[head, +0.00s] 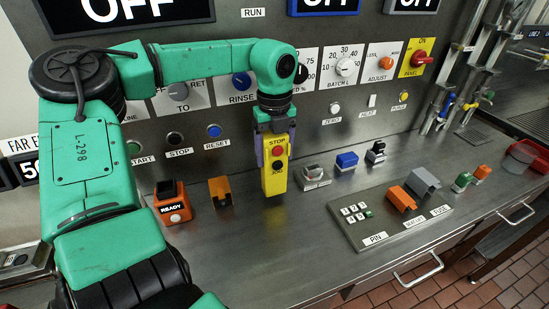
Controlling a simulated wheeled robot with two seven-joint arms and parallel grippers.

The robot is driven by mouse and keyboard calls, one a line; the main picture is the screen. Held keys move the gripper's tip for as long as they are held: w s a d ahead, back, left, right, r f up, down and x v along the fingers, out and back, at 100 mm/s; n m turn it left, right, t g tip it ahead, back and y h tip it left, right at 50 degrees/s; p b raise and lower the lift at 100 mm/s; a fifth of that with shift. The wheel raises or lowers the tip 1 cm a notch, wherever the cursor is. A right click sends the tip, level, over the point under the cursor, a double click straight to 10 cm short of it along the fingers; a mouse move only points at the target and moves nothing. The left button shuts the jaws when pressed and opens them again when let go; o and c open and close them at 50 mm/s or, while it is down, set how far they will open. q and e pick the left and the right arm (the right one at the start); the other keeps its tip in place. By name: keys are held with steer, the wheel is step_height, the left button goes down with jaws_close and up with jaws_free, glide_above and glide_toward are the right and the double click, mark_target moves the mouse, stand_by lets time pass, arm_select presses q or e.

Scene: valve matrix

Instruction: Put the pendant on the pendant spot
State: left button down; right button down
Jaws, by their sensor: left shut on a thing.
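The pendant (274,182) is a yellow control box with a red STOP button and a black JOG button. It hangs upright in my left gripper (272,143), which is shut on its upper part. The pendant's lower end is over the steel counter (270,252); I cannot tell whether it touches. No spot labelled for the pendant can be made out. An orange bracket-like holder (220,191) stands on the counter to the left of the pendant. My right gripper is not in view.
An orange READY box (172,203) stands at left. Grey (315,177), blue (346,161) and black (376,152) switch units stand to the right. A keypad panel (358,215) with flip covers lies at front right. The panel wall with knobs rises behind. The front middle counter is clear.

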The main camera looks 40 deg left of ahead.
arm_select(q)
steer(key=shift+d+f, duration=0.1)
steer(key=shift+f, duration=1.2)
jaws_free()
steer(key=shift+w+r, duration=0.1)
steer(key=shift+r, duration=0.55)
step_height(320, 180, up, 11)
steer(key=shift+r+b, duration=0.1)
steer(key=shift+b, duration=0.45)
